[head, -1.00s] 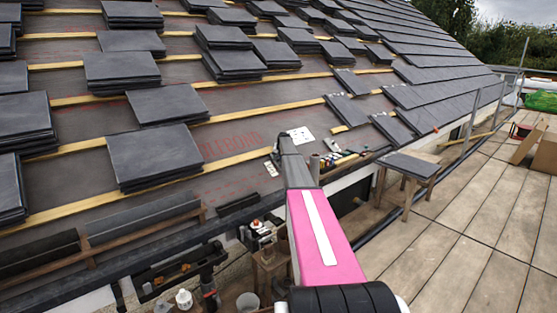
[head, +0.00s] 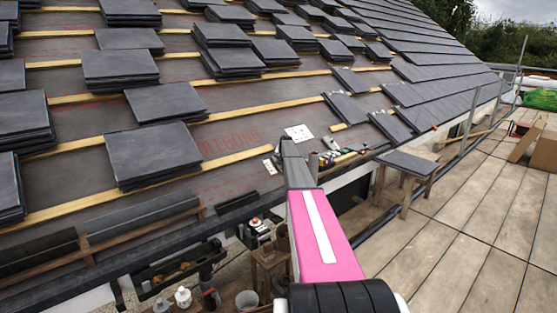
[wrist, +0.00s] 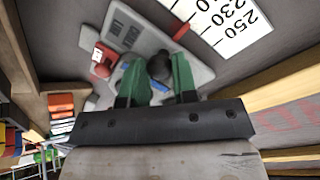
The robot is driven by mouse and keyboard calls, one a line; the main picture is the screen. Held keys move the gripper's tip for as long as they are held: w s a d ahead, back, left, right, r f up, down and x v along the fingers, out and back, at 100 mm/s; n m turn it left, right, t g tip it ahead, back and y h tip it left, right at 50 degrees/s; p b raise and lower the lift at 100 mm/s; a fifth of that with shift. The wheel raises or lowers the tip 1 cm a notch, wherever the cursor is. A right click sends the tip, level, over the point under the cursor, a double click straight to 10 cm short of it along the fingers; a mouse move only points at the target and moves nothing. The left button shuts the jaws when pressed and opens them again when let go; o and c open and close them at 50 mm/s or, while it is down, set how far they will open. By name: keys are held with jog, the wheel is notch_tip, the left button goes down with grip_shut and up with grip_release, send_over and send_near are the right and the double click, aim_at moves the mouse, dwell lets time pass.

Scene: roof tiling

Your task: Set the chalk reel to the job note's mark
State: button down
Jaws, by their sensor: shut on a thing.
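The chalk reel (wrist: 200,75) appears to be the pale grey flat body in the wrist view, with a red part, a small blue part and a dark round knob (wrist: 160,68). My gripper (wrist: 157,78) has green fingers on both sides of the knob and is shut on it. A white card (wrist: 226,20) with large printed numbers, 250 and 230 among them, lies beside the reel. A white sheet (head: 299,133) also shows on the roof in the head view. My arm hides the reel and fingertips there. I cannot read a set mark on the reel.
Several small tools and coloured items (head: 345,157) lie right of my arm along the roof's lower edge. Slate stacks (head: 152,153) rest on the battens to the left. A small bench (head: 408,163) stands on the boarded walkway (head: 445,210), which is mostly clear.

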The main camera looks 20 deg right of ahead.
jog(key=c, duration=0.9)
grip_release()
jog(key=shift+r, duration=0.1)
jog(key=v, duration=1)
jog(key=shift+s+r, duration=0.2)
jog(key=shift+r, duration=0.05)
jog(key=s+a+f+n+g, duration=0.1)
jog(key=s+a+f, duration=0.2)
jog(key=s+a, duration=0.5)
jog(key=s+a+f, duration=0.4)
jog(key=s+a, duration=0.3)
jog(key=s, duration=0.2)
jog(key=s+a+f+n+g, duration=0.1)
jog(key=s+a, duration=0.6)
jog(key=s, duration=0.9)
jog(key=s+a+f+n+g, duration=0.1)
jog(key=s+a, duration=0.6)
jog(key=s, duration=0.9)
jog(key=s+a+f+n+g, duration=0.2)
jog(key=s+a, duration=0.5)
jog(key=s, duration=0.8)
jog(key=shift+s+a+f+h, duration=0.3)
jog(key=shift+s+f, duration=0.1)
jog(key=shift+f, duration=0.45)
